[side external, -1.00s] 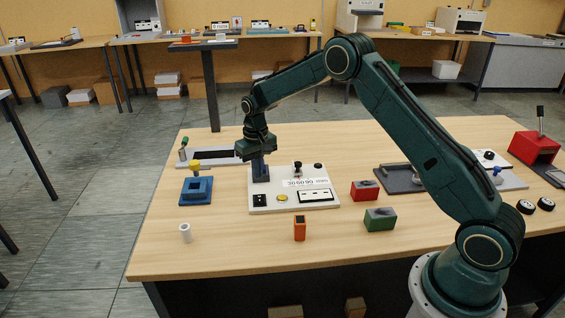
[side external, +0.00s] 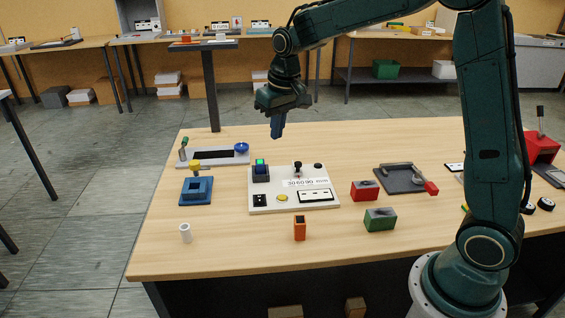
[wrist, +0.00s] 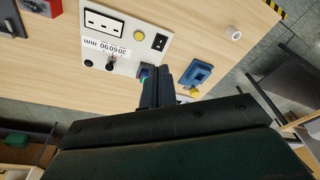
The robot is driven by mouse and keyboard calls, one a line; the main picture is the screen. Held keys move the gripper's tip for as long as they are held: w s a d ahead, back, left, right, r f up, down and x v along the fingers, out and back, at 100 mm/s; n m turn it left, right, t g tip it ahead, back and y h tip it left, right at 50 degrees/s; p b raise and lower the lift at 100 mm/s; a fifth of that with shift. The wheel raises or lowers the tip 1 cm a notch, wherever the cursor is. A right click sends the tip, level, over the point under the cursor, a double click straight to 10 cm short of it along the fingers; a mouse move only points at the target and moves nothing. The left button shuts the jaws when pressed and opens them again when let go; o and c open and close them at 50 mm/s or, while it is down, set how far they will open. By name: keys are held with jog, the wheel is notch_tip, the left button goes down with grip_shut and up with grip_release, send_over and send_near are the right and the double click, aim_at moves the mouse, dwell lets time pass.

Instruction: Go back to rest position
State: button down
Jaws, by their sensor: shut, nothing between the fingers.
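My gripper (side external: 278,126) is shut and empty, and hangs in the air above the far part of the table, pointing down. In the wrist view my shut gripper (wrist: 164,75) covers part of the scene, and the panel (wrist: 125,60) lies just beyond the fingers. A bit of green from the lit switch shows beside the fingertips.
A grey tray (side external: 398,184) lies further right. The air around my gripper is clear.

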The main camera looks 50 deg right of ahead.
jog(key=s+a+r+n+t, duration=0.1)
jog(key=s+r, duration=0.3)
jog(key=s, duration=0.3)
jog(key=s+a+r+t, duration=0.1)
jog(key=s+r, duration=0.3)
jog(key=s, duration=0.3)
jog(key=s+a+f+n+t, duration=0.1)
jog(key=s+f, duration=0.1)
jog(key=s, duration=1.2)
jog(key=shift+s+a+t, duration=0.15)
jog(key=shift+a+t, duration=0.15)
